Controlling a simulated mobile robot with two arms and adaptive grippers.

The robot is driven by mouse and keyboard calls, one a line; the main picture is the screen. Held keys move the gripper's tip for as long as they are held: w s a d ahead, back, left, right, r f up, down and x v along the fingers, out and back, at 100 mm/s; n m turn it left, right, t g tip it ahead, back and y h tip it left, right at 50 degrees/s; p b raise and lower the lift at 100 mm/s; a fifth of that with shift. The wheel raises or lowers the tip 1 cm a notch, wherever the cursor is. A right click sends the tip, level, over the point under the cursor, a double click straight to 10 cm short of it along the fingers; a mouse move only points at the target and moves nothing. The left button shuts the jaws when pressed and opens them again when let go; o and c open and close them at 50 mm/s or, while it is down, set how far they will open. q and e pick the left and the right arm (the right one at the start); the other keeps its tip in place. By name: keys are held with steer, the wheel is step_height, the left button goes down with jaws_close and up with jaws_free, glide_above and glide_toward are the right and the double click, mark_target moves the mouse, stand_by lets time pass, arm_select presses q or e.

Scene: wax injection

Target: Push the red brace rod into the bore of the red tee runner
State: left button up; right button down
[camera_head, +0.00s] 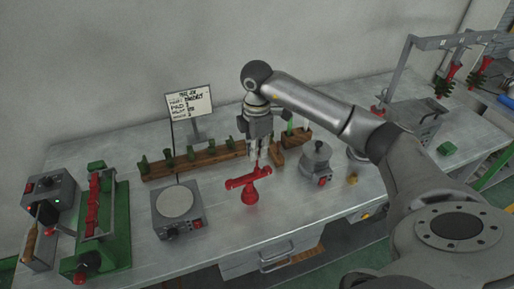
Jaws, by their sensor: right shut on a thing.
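The red tee runner (249,195) stands at the front middle of the bench, with a crossbar on top of an upright stem and foot. My right gripper (256,155) points down just above the crossbar and is shut on the red brace rod (257,163). Only a short, thin piece of the rod shows below the fingers, close to the right part of the crossbar. At this size I cannot tell whether the rod tip touches the runner or is in its bore. My left gripper is not in view.
A wooden rack (205,160) with several green pieces stands behind the runner. A round-plated scale (177,207) is at its left, a grey pot (317,160) at its right. A green press frame (103,238) is far left. A written sign (190,103) stands at the back.

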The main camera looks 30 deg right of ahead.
steer(key=shift+f+b, duration=0.4)
steer(key=shift+f, duration=0.3)
steer(key=c, duration=1.5)
jaws_free()
steer(key=shift+r, duration=0.15)
step_height(320, 180, up, 12)
steer(key=shift+f, duration=0.1)
